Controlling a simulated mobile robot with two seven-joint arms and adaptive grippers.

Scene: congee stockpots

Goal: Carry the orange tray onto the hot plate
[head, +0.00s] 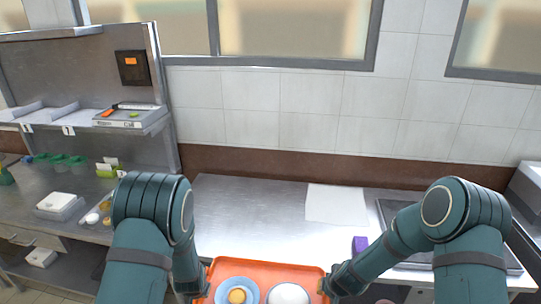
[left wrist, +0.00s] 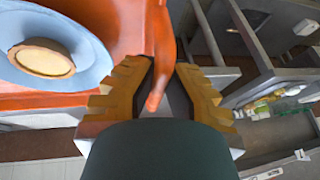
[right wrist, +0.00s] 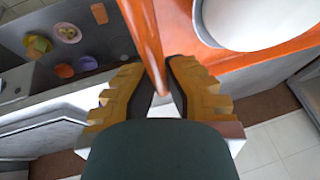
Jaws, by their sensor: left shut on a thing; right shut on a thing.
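The orange tray (head: 268,267) is at the bottom middle of the head view, in front of the counter, its near part cut off. It carries a blue plate (head: 223,291) with a round yellow item (head: 236,296), and a round white dish (head: 289,294). My left gripper (head: 203,284) is shut on the tray's left edge, seen close in the left wrist view (left wrist: 162,75). My right gripper (head: 325,284) is shut on its right edge, seen in the right wrist view (right wrist: 157,72). A dark framed panel (head: 395,211) is set in the counter at right; I cannot tell whether it is the hot plate.
The steel counter (head: 250,210) is largely clear in the middle. A white sheet (head: 337,204) lies toward its back and a purple block (head: 360,245) stands near my right arm. Shelves with a scale (head: 130,115) and a cluttered side counter (head: 80,190) are at left.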

